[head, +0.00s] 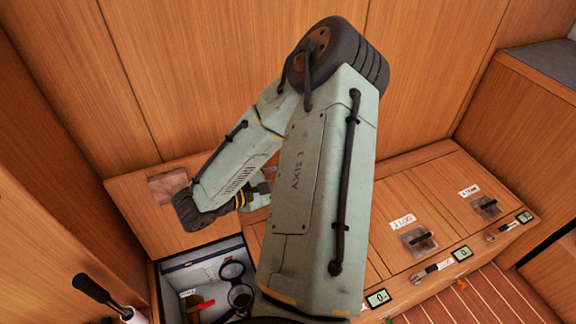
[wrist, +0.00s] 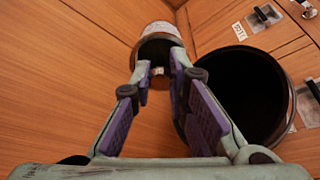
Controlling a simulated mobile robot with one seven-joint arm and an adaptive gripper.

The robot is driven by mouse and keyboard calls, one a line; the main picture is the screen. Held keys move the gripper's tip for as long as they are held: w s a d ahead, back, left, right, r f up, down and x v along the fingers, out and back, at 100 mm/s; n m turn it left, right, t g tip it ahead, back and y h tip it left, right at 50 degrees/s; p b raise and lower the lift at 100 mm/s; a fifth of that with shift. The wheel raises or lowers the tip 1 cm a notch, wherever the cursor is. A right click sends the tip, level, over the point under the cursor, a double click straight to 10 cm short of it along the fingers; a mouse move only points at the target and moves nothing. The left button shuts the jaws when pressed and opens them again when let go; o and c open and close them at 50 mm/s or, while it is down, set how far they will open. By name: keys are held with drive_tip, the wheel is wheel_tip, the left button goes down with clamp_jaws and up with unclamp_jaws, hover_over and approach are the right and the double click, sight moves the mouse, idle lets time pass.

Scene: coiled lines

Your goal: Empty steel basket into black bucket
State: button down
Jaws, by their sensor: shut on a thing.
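In the wrist view my gripper (wrist: 160,75) has its two purple-padded fingers closed toward a worn, pale metal cylindrical container (wrist: 158,32), which looks like the steel basket. Its dark brownish mouth faces the camera, and the fingertips are at its near rim. A small white spot shows between the fingertips; I cannot tell what it is or what else is inside. The black bucket (wrist: 284,100) stands just right of the fingers, its dark round opening partly covered by the right finger.
In the head view an open locker (head: 207,251) at lower left holds a magnifier-like ring and small tools. Closed lids with latches, one labelled J.LOG (head: 403,221), run to the right. Wooden walls enclose the back and left. A black-handled object (head: 92,289) stands at lower left.

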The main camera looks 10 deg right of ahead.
idle(0.4)
drive_tip(key=shift+r+y+p, duration=0.15)
drive_tip(key=shift+y+p, duration=0.15)
drive_tip(key=shift+p, duration=0.1)
drive_tip(key=shift+d+r+g+y+p, duration=0.1)
drive_tip(key=shift+r+g+y+p, duration=0.25)
drive_tip(key=shift+p, duration=0.75)
drive_tip(key=shift+d+r+g+y+p, duration=0.2)
drive_tip(key=shift+y+p, duration=0.25)
drive_tip(key=shift+p, duration=0.5)
drive_tip(key=shift+f+b, duration=0.25)
drive_tip(key=shift+b, duration=0.1)
drive_tip(key=shift+a+g+y, duration=0.1)
drive_tip(key=shift+g+y, duration=0.15)
drive_tip(key=shift+y, duration=0.15)
drive_tip(key=shift+w, duration=0.1)
